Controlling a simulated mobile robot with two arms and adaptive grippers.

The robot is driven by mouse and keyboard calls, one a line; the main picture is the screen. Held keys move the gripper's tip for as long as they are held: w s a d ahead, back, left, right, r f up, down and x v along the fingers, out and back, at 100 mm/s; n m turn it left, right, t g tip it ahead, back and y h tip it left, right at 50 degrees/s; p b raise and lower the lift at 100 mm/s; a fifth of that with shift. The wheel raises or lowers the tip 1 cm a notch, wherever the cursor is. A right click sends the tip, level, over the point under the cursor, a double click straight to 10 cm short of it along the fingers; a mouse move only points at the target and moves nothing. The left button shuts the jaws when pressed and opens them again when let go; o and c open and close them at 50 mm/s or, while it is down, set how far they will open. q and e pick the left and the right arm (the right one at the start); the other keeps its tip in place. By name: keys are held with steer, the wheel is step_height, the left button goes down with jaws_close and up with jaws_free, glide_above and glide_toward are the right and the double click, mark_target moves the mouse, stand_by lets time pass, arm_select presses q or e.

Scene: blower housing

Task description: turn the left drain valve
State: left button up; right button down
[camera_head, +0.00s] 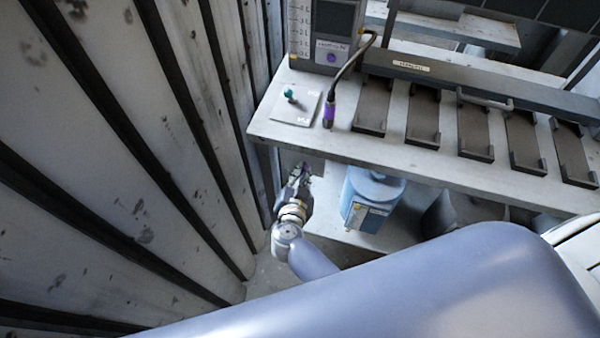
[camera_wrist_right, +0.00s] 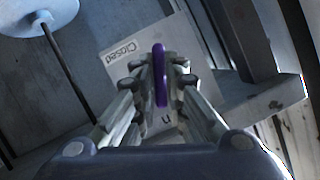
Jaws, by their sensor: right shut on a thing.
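The valve handle (camera_wrist_right: 160,62) is a slim purple bar in the right wrist view, standing in front of a pale plate (camera_wrist_right: 122,60) that reads "Closed". My right gripper (camera_wrist_right: 158,88) is shut on this handle, with a finger on each side of it. In the head view my right gripper (camera_head: 301,175) is low at the shelf's left end, below the upper board. Only a trace of purple shows between its fingers there, and the valve body is hidden. My left gripper is in neither view.
The upper shelf board (camera_head: 262,128) overhangs close above my right gripper. A blue bottle (camera_head: 370,200) stands just right of it on the lower shelf. A ribbed wall (camera_head: 120,120) rises at the left. A purple-ended cable (camera_head: 329,108) and a teal knob (camera_head: 289,92) are on the board.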

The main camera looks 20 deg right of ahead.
steer(key=shift+s+d+f+m+t+y+b, duration=0.1)
steer(key=shift+m+t+y+b, duration=0.25)
steer(key=shift+m+t+b, duration=1.05)
steer(key=shift+w+d+f+m+t+y+b, duration=0.1)
steer(key=shift+m+t+y+b, duration=0.2)
steer(key=shift+m+b, duration=2.15)
steer(key=shift+s+f+m+t+y+b, duration=0.1)
steer(key=shift+m+t+y+b, duration=0.5)
steer(key=shift+m+b, duration=1.35)
steer(key=shift+n+h+b, duration=0.25)
steer(key=shift+n+b, duration=0.2)
steer(key=shift+n, duration=0.05)
steer(key=c, duration=1.7)
jaws_free()
steer(key=shift+o, duration=0.2)
